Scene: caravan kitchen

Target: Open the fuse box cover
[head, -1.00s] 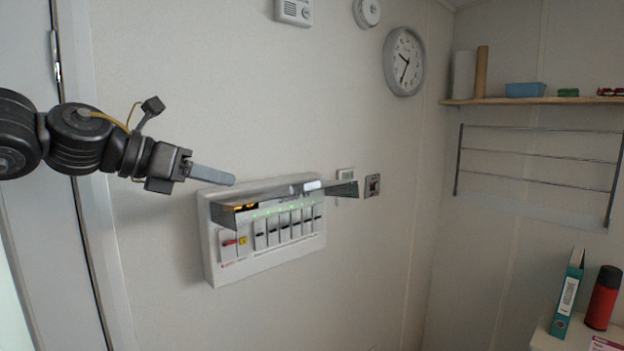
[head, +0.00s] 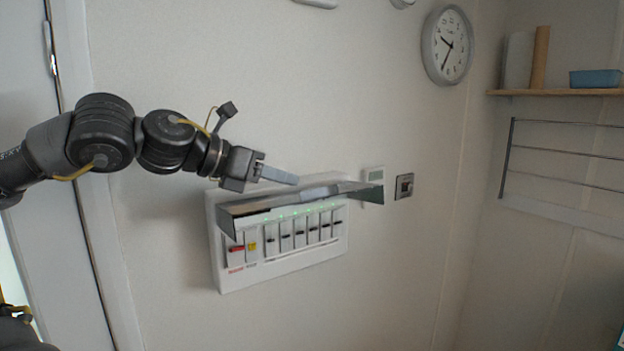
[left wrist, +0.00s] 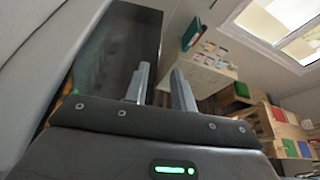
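The white fuse box (head: 290,255) is on the wall in the head view, with its row of switches and green lights exposed. Its cover (head: 262,207) is swung up and sticks out from the wall, roughly level, above the switches. My left gripper (head: 280,176) is just above the cover's left part, fingers pointing right; I cannot tell whether it touches. In the left wrist view its two fingers (left wrist: 162,88) are apart with nothing between them. The dark cover (left wrist: 122,48) is beside and beyond the fingers there. My right gripper is not in view.
A clock (head: 447,45), a shelf (head: 560,92) and a wire rack (head: 560,150) are further right. A door frame (head: 85,200) is at left. The wall below the box is clear.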

